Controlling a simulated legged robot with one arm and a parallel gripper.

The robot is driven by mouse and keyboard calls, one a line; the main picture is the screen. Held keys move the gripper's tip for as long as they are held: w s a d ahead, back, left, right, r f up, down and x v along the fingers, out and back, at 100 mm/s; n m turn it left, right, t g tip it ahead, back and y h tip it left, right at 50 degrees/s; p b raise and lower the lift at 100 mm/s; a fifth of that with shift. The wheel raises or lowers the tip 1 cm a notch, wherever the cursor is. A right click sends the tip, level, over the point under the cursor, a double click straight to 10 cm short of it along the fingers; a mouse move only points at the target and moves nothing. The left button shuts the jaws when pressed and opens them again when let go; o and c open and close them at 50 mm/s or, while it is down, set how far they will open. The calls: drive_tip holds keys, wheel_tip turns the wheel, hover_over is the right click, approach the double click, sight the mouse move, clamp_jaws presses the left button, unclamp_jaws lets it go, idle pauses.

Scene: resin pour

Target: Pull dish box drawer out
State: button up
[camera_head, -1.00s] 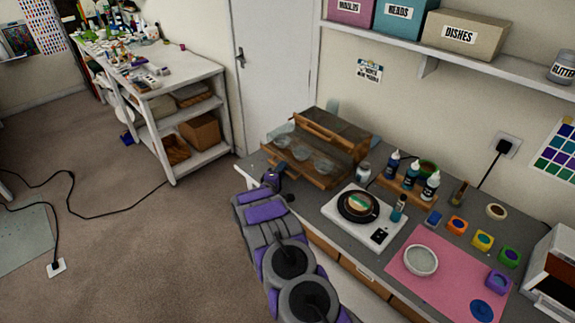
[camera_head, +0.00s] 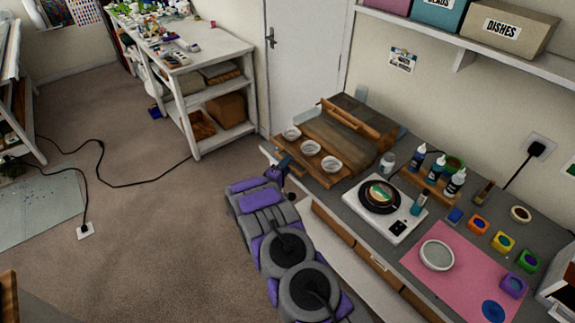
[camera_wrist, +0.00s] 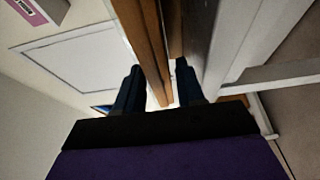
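The dish box (camera_head: 365,118) is a wooden box on the grey worktop, with a wooden bar across its upper front. Its drawer (camera_head: 318,172) sticks out at the front left. Three pale round dishes (camera_head: 310,147) sit in a row on the drawer, uncovered. My gripper (camera_head: 284,165) is at the drawer's front left edge. In the wrist view my gripper's two dark fingers (camera_wrist: 160,88) stand apart, with a wooden strip (camera_wrist: 148,35) running down into the gap between them. I cannot tell whether the fingers touch the wood.
A white hotplate (camera_head: 380,208) and several bottles (camera_head: 436,166) stand right of the box. A pink mat (camera_head: 470,270) with a bowl (camera_head: 437,255) lies farther right. A white shelf unit (camera_head: 205,95) stands back left, with open carpet between.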

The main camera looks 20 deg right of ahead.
drive_tip(key=shift+a+r, duration=0.1)
drive_tip(key=shift+s, duration=0.15)
drive_tip(key=p+v, duration=0.1)
drive_tip(key=v, duration=1.6)
drive_tip(key=shift+a, duration=0.2)
